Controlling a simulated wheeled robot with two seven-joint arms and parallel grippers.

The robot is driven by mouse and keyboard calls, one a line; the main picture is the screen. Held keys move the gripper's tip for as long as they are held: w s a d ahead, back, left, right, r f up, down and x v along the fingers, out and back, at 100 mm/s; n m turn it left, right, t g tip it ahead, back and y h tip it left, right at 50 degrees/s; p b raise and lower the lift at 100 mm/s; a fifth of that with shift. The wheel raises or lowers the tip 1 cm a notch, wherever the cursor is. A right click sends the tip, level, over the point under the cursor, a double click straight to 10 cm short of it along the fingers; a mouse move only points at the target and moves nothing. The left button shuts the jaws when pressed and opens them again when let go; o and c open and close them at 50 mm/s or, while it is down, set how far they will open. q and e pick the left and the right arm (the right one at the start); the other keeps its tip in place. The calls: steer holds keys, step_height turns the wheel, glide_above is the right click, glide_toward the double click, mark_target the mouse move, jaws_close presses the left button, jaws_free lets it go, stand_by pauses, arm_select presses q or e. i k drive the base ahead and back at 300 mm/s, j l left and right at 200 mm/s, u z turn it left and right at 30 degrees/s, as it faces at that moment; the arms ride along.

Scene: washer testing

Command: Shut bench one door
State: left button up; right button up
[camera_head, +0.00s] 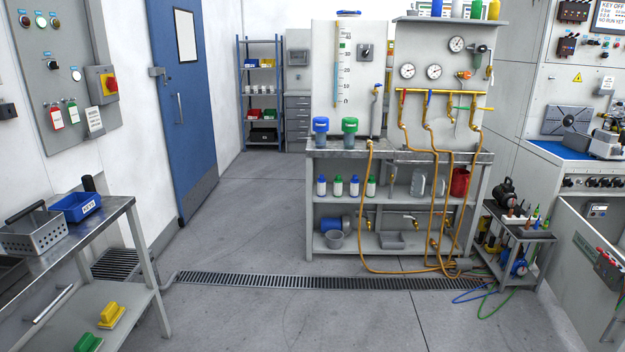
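Neither of my grippers shows in the head view. No door marked as belonging to bench one can be read in this view. A blue door (184,110) with a grey kick plate, a handle and a white notice stands in the left wall; it looks shut. At the right edge a pale grey panel or cabinet side (587,262) with a small label stands below a white bench unit (592,182) with a row of knobs. It is cut off by the frame, so I cannot tell whether it is an open door.
A plumbing bench (330,148) with gauges and orange hoses stands in the middle. A small tool trolley (523,232) is to its right, with blue and green hoses on the floor. A steel table (112,212) is at left. A drain grate (300,282) crosses the floor; the front middle is clear.

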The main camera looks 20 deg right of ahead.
mark_target(590, 305)
steer(key=i+l+z, duration=0.25)
steer(key=i+z, duration=0.65)
steer(key=i+j+z, duration=0.1)
steer(key=i+z, duration=0.35)
steer(key=i+j+z, duration=0.3)
steer(key=i+z, duration=0.15)
steer(key=i, duration=0.1)
